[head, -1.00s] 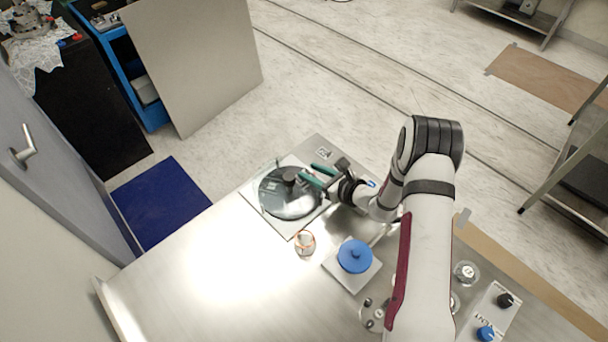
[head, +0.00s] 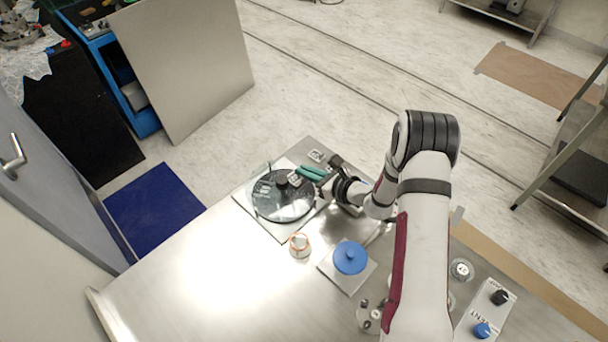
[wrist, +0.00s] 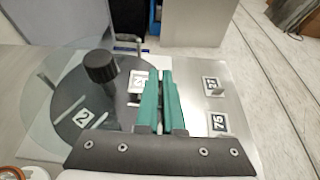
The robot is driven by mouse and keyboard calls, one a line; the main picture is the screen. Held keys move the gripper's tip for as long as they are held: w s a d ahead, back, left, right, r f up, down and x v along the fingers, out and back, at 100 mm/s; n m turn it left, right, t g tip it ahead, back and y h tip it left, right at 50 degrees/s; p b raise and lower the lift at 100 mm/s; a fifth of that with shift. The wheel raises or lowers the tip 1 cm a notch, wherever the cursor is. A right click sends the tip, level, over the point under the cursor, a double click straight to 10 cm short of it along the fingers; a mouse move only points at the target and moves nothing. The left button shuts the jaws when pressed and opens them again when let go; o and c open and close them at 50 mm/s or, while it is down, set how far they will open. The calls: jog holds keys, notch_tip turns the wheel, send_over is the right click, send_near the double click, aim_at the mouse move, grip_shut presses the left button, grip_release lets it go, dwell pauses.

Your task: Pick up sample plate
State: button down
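A dark round plate (head: 268,206) lies on a square pale base (head: 242,200), with a clear glass disc and a black knob (wrist: 101,66) over it. Small white number tags show on the dark plate in the wrist view (wrist: 83,118). I cannot tell for sure which part is the sample plate. A small tagged piece (wrist: 138,80) sits just left of my green fingers. My gripper (head: 309,173) is at the right rim of the dark plate. In the wrist view, its fingers (wrist: 161,85) are close together. Whether anything is between them is unclear.
A blue knobbed lid (head: 350,258) on a square plate and a small copper-rimmed ring (head: 300,245) stand nearby. A control panel with a black and a blue knob (head: 481,330) is at the lower right. The steel table (head: 190,275) is clear at the left.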

jog(key=r, duration=0.1)
jog(key=d+r, duration=0.1)
jog(key=r, duration=0.1)
jog(key=shift+s+r, duration=0.1)
jog(key=s+d+r, duration=0.4)
jog(key=d+r, duration=0.2)
jog(key=d, duration=0.3)
send_over(306, 182)
notch_tip(306, 182, down, 3)
jog(key=shift+g+h, duration=0.4)
jog(key=shift+d+f, duration=0.1)
jog(key=shift+f, duration=3.15)
jog(key=shift+f, duration=0.55)
jog(key=c, duration=1)
grip_release()
jog(key=shift+o, duration=0.2)
jog(key=v, duration=1.5)
jog(key=shift+s+d, duration=0.25)
